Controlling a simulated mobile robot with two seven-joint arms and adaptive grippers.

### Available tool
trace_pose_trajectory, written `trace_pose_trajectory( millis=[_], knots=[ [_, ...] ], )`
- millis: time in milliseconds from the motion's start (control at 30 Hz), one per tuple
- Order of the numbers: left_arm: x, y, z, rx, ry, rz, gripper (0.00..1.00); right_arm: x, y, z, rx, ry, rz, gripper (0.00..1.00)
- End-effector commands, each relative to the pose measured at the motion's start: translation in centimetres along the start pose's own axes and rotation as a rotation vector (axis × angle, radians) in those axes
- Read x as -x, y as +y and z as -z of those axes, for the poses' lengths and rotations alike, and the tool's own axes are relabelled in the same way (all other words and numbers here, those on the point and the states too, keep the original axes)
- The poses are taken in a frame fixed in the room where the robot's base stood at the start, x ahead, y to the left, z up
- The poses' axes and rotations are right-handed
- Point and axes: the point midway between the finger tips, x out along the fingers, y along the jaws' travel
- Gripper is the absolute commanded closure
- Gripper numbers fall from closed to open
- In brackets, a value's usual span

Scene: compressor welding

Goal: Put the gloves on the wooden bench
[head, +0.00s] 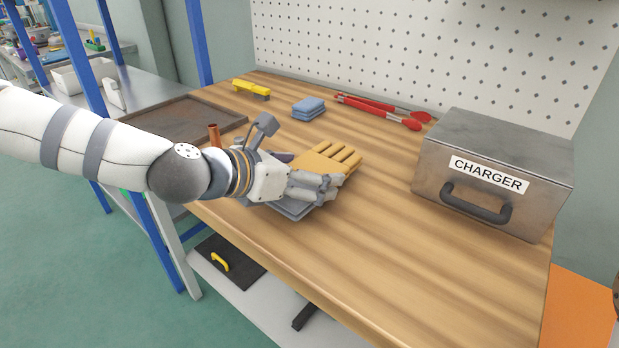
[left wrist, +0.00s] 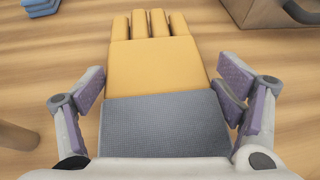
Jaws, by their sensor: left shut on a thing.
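The gloves (head: 325,159) are tan with grey cuffs and lie flat over the wooden bench (head: 375,250). They also show in the left wrist view (left wrist: 155,68), fingers pointing away from the wrist. My left gripper (head: 320,187) is over the gloves from the left and is shut on them. In the left wrist view its purple-padded fingers (left wrist: 165,90) stand on either side of the cuff. The gripper partly hides the gloves in the head view. I cannot tell whether the gloves touch the bench top. My right gripper is not in view.
A metal CHARGER box (head: 495,165) stands on the right. Red-handled tools (head: 380,108), folded blue cloths (head: 309,107) and a yellow tool (head: 251,88) lie along the back. A copper tube (head: 214,136) and dark tray (head: 180,122) are left. The bench's front middle is clear.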

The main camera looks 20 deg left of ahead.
Motion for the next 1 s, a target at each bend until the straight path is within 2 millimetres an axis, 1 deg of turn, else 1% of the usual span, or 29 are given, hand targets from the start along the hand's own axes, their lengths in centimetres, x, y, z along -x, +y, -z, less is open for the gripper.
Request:
trace_pose_trajectory(
  millis=[33,67,300,467,500,533,867,967,1000],
  knots=[
    [-0.66,0.0,1.37,0.005,0.009,0.001,0.45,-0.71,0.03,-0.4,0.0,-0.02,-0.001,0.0],
    [-0.73,-0.01,1.5,0.004,0.007,0.001,0.45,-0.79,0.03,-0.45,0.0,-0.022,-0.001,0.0],
    [-0.56,-0.05,1.14,-0.001,-0.002,0.0,0.45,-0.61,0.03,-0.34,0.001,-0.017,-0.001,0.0],
    [-0.82,-0.05,1.72,0.002,0.002,0.0,0.45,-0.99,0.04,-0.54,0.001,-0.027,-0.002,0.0],
    [-0.75,-0.05,1.61,0.001,0.001,0.0,0.06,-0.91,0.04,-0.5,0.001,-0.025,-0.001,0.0],
    [-0.74,-0.05,1.57,0.001,0.0,0.0,0.0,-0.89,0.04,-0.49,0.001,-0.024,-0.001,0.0],
    [-0.71,-0.05,1.48,0.001,-0.001,-0.001,0.0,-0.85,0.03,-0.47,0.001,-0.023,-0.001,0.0],
    [-0.38,-0.05,0.74,-0.003,-0.005,-0.002,0.0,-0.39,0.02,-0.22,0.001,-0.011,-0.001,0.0],
    [0.15,0.01,0.78,0.0,-0.005,-0.003,0.0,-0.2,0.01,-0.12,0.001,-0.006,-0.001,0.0]
  ],
)
